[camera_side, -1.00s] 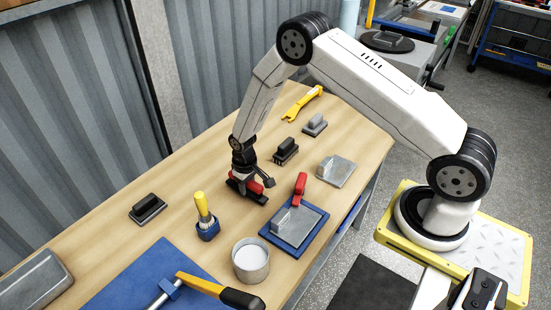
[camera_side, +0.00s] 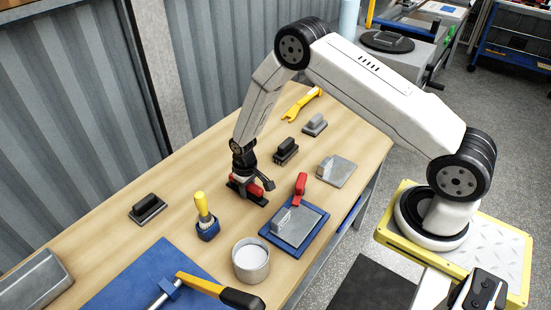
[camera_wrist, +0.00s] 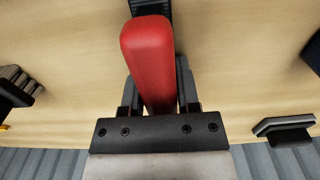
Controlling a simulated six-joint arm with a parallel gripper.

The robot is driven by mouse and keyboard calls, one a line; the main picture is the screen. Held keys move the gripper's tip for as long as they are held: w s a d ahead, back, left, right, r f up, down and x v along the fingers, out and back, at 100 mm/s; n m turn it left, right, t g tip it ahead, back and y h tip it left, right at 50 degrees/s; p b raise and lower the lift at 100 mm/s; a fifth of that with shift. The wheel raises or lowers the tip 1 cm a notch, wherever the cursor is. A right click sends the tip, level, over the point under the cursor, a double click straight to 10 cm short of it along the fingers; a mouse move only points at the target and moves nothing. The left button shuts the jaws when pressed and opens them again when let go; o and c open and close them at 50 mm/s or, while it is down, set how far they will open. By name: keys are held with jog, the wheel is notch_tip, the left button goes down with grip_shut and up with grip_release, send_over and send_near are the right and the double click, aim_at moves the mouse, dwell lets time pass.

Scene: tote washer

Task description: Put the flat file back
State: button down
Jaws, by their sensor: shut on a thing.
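The flat file, with a thick red handle (camera_wrist: 150,60) and a dark ridged part (camera_wrist: 152,8) beyond it, is between the jaws of my gripper in the wrist view. The jaws and wrist hide much of the file. I cannot tell whether it touches the bench.
A blue tray (camera_side: 268,236) with a grey plate and red-handled tool is in front. Bare bench lies left of my gripper.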

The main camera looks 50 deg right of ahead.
grip_release()
dwell(0.4)
jog(key=shift+r, duration=0.15)
dwell(0.4)
jog(key=shift+r, duration=4.3)
jog(key=shift+r, duration=0.15)
